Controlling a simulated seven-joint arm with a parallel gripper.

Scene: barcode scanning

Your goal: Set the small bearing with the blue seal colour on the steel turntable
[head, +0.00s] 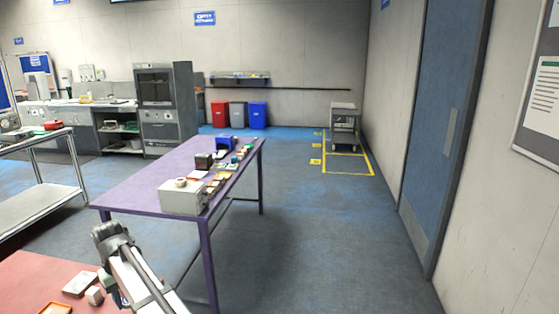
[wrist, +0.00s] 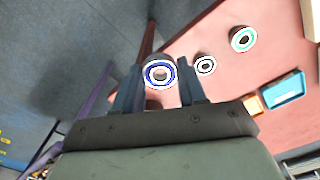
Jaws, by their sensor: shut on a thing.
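In the wrist view my gripper (wrist: 160,82) is shut on the small bearing with the blue seal (wrist: 160,71). The bearing's round face with the blue ring points toward the camera, between the two fingertips. It is held at the edge of the red table as seen from the wrist. In the head view my arm is at the lower left, and the fingers and bearing cannot be made out. I cannot pick out a steel turntable for certain; a light grey box (head: 182,200) with a round top piece (head: 180,183) stands on the purple table.
The red table (wrist: 228,70) carries a bearing with a black ring (wrist: 205,64), one with a teal ring (wrist: 242,39) and a blue tray (wrist: 283,91). The purple table (head: 150,180) holds several small items along its right side. Open floor (head: 330,230) lies to its right.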

